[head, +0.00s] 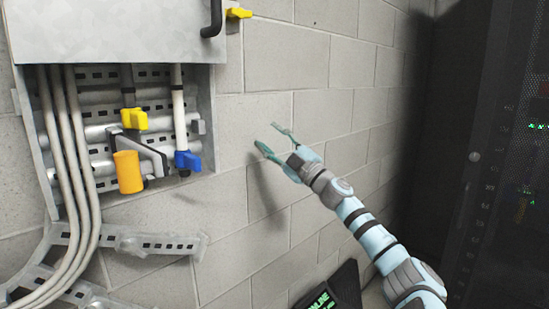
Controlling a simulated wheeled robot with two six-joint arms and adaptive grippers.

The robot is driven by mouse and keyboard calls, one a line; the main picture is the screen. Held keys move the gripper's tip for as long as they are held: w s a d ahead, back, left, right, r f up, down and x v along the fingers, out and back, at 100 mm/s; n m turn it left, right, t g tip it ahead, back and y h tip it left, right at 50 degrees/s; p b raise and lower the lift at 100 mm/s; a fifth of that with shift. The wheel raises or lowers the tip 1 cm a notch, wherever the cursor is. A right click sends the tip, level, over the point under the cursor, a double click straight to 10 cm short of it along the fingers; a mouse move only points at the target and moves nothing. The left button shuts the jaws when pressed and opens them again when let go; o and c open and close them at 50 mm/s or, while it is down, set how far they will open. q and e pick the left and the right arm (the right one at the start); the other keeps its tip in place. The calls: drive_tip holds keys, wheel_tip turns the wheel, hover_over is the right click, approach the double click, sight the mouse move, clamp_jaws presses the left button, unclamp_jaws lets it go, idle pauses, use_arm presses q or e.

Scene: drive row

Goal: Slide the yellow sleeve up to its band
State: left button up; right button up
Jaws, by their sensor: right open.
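The yellow sleeve (128,172), an orange-yellow cylinder, sits low in the open wall frame at the left, below a yellow valve handle (134,118). I cannot make out its band. A grey bracket with a dark edge stands right beside the sleeve. My right gripper (266,136) is open and empty, in front of the block wall. It is well to the right of the sleeve and touches nothing that I can see. My left gripper is not in view.
A blue valve handle (187,160) on a white pipe is between the sleeve and my right gripper. A grey box (115,30) overhangs the frame. Grey conduits (72,150) run down the left. A dark rack (500,150) stands at the right. The wall (270,60) near my gripper is bare.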

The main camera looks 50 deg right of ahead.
wheel_tip(320, 180, down, 6)
drive_tip(key=w+d+m+g+h, duration=0.1)
drive_tip(key=d+m+h, duration=0.1)
drive_tip(key=shift+w+d+m+h, duration=0.2)
drive_tip(key=shift+w+m+h, duration=0.05)
drive_tip(key=shift+m+h, duration=0.05)
drive_tip(key=shift+f, duration=0.15)
